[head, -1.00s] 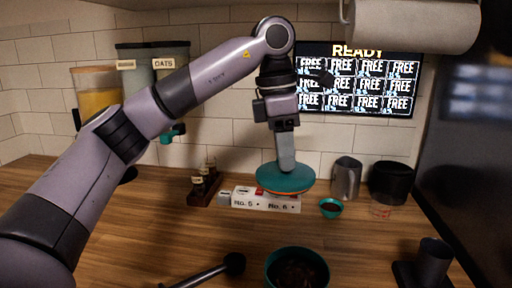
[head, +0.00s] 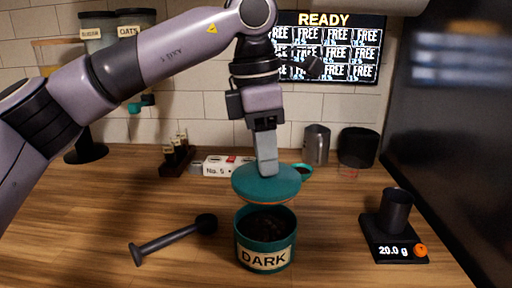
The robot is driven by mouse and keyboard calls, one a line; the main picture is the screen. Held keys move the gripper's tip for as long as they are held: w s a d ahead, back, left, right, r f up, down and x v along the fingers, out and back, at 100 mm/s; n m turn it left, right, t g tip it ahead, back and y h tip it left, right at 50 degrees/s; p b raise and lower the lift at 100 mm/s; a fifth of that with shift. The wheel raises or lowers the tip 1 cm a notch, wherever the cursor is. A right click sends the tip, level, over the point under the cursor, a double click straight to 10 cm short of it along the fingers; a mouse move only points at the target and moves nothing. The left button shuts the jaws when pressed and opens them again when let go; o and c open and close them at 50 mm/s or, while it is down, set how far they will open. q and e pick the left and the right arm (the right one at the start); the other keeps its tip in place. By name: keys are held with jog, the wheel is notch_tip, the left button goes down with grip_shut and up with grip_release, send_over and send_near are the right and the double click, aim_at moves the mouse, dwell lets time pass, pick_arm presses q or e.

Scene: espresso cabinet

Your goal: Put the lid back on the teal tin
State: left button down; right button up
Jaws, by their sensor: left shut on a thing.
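The teal tin (head: 241,243), labelled DARK, stands open on the wooden counter with dark contents showing inside. My left gripper (head: 267,168) points down and is shut on the teal lid (head: 265,184), a round disc with an orange-brown lower edge. In the picture the lid is just above and behind the tin's opening, apart from its rim. How far it is above the rim in depth is hard to tell. My right gripper is not in view.
A black tamper-like tool (head: 170,240) lies left of the tin. A scale (head: 385,248) reading 20.0 g bears a dark cup (head: 395,210) at the right. Behind stand a white labelled block (head: 215,167), a metal pitcher (head: 316,145) and a black container (head: 357,148).

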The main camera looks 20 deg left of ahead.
aim_at(265, 180)
pick_arm(q)
jog(key=shift+f+b, duration=1.75)
jog(key=shift+f, duration=0.15)
jog(key=shift+f+b, duration=0.5)
jog(key=shift+f, duration=0.7)
jog(key=shift+f, duration=0.15)
jog(key=shift+p, duration=0.3)
dwell(0.5)
